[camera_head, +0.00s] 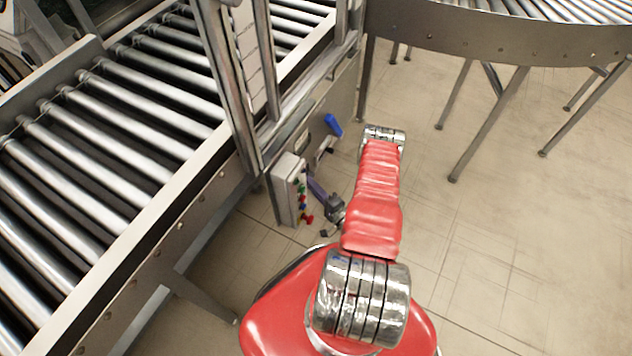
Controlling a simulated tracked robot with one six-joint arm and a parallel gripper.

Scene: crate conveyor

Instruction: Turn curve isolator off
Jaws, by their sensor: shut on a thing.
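My red arm reaches forward beside the conveyor frame. My gripper (335,207) is a small dark shape at the left of the arm, partly hidden by it. It is shut on a slim purple-grey lever (316,190) that slants up and left toward the control box (286,190). The exact contact is too small to see. A blue handle (333,125) stands out from the frame above, apart from my gripper. No label shows which of these is the curve isolator, and I cannot read an on or off position.
A straight roller conveyor (205,183) fills the left, with an upright post (232,90) close to my arm. A curved conveyor (480,42) on legs stands at the top right. Coloured buttons (302,190) sit on the control box. The tiled floor at right is clear.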

